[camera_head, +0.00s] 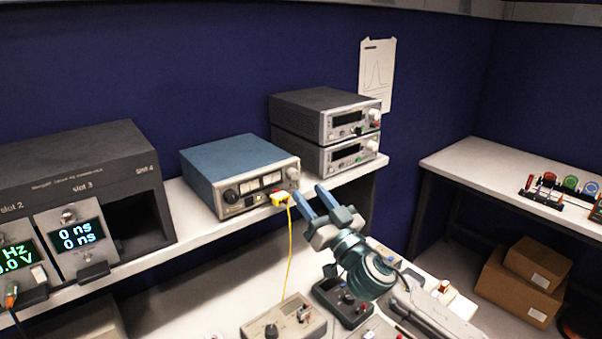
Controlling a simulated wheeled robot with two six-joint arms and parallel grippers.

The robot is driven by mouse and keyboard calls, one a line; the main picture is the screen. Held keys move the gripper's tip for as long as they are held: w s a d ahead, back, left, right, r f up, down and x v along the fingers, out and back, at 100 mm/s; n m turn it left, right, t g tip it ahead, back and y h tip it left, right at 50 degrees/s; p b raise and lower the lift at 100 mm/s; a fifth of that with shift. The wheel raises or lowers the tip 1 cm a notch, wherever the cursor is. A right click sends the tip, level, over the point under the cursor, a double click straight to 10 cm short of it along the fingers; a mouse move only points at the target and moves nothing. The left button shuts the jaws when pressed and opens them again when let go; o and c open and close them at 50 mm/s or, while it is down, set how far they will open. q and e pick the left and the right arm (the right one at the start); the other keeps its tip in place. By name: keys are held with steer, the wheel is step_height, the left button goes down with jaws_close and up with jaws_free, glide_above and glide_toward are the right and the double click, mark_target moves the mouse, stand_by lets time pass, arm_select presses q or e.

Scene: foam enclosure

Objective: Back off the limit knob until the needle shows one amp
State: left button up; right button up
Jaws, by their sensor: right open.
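A blue-topped power supply (238,166) stands on the shelf with its grey front facing me. Its face has two small white meters (262,183), a dark knob (230,196) at the left and another knob (293,173) at the right. The labels and needles are too small to read, so I cannot tell which is the limit knob. A yellow lead (290,240) hangs from a yellow plug (280,197) low on the front. My right gripper (311,191) is open and empty, just right of and below the right knob, apparently apart from it. My left gripper is not in view.
Two stacked grey instruments (320,117) stand right of the supply. A dark slotted rack (75,165) stands at the left. A beige box (285,325) and a dark box (340,300) with knobs sit on the bench below. Cartons (520,282) lie under the right table.

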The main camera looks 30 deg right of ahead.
mark_target(296, 177)
steer(key=p+x, duration=0.2)
steer(key=x, duration=0.1)
steer(key=shift+r, duration=0.4)
steer(key=shift+w+p, duration=0.65)
steer(key=shift+w, duration=0.05)
jaws_close()
steer(key=shift+f+n, duration=0.1)
steer(key=shift+n, duration=0.2)
